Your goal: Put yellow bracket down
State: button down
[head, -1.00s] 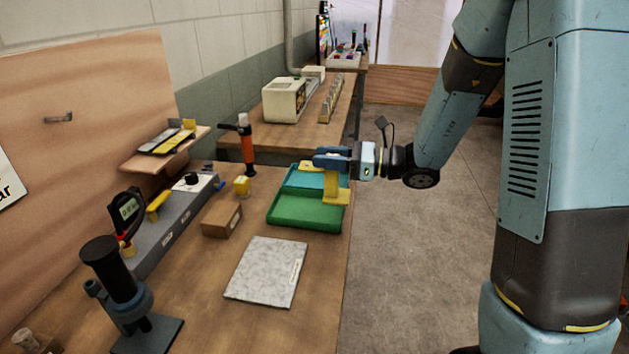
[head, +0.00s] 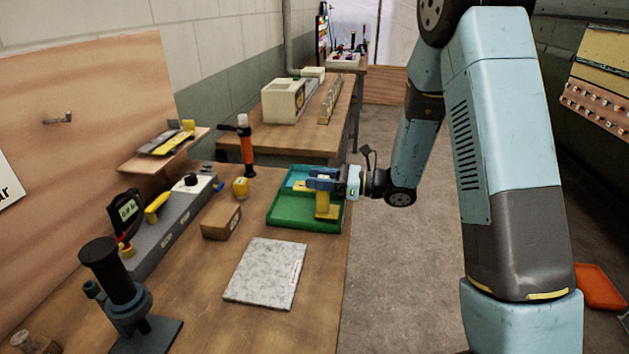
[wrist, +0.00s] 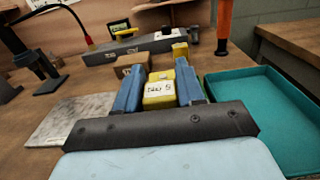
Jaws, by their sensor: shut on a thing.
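The yellow bracket (head: 323,204) hangs upright from my gripper (head: 315,181) in the head view, its foot low over the green tray (head: 284,224). I cannot tell whether the foot touches the tray floor. In the wrist view, the bracket (wrist: 159,92), with a white printed label, sits between the two blue fingers of my gripper (wrist: 158,88), which are shut on it. The teal tray (wrist: 262,113) lies to the right of the fingers there. In the head view it shows behind the green tray and is partly covered by my gripper.
A grey speckled plate (head: 266,272) lies in front of the green tray. A brown box (head: 221,220) and a small yellow block (head: 241,187) stand to its left. An orange-and-black tool (head: 246,148) stands upright behind. The workbench edge is close on the right.

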jog(key=shift+f, duration=0.2)
jog(key=c, duration=0.7)
grip_release()
